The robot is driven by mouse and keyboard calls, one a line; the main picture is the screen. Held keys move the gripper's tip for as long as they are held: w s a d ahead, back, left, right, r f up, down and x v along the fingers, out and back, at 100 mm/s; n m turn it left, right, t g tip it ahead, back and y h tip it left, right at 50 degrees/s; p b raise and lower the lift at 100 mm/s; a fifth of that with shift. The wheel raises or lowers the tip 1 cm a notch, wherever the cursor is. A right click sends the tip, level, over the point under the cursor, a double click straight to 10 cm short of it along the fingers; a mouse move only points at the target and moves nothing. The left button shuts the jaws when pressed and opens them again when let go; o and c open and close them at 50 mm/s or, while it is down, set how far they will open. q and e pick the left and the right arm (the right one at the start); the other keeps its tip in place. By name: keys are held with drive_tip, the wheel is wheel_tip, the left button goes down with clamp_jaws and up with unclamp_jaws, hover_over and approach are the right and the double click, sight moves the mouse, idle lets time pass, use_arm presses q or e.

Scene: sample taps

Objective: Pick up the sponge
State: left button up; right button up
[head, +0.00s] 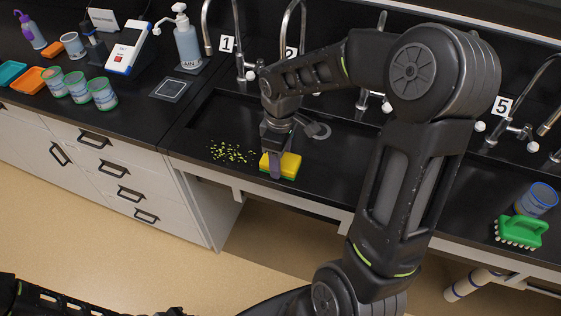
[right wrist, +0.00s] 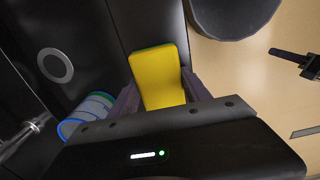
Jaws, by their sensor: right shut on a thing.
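The sponge (head: 290,165), yellow with a green underside, is near the front edge of the black sink counter, in front of tap 2. My right gripper (head: 276,165) points down from above and is shut on the sponge, one finger across its near side. In the right wrist view the yellow face of the sponge (right wrist: 158,75) sits between the two fingers. I cannot tell whether it touches the surface below. A dark gripper-like part (right wrist: 290,55), seemingly my left gripper, shows over the floor at the right wrist view's right edge; its opening is unclear.
Yellow-green crumbs (head: 231,152) lie left of the sponge. A drain (head: 318,130) is behind it. A green brush (head: 520,232) and a blue-rimmed cup (head: 538,199) stand far right. Several cups, a soap bottle (head: 187,45) and trays are on the left counter. Taps line the back.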

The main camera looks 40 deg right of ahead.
wheel_tip(320, 180, up, 10)
drive_tip(key=shift+r+b, duration=0.1)
drive_tip(key=shift+b, duration=0.55)
idle(0.3)
drive_tip(key=o, duration=0.8)
drive_tip(key=c, duration=0.7)
drive_tip(key=w+a+f+m, duration=0.2)
drive_tip(key=w+a, duration=0.1)
drive_tip(key=a, duration=0.1)
drive_tip(key=w+a+f+m, duration=0.2)
drive_tip(key=w+a+f, duration=0.1)
drive_tip(key=a, duration=0.1)
drive_tip(key=w+a+f+m, duration=0.2)
drive_tip(key=w+a+f, duration=0.1)
drive_tip(key=w+a, duration=0.1)
drive_tip(key=shift+w+a+f+m, duration=0.15)
drive_tip(key=shift+a+m, duration=0.1)
drive_tip(key=shift+m, duration=0.15)
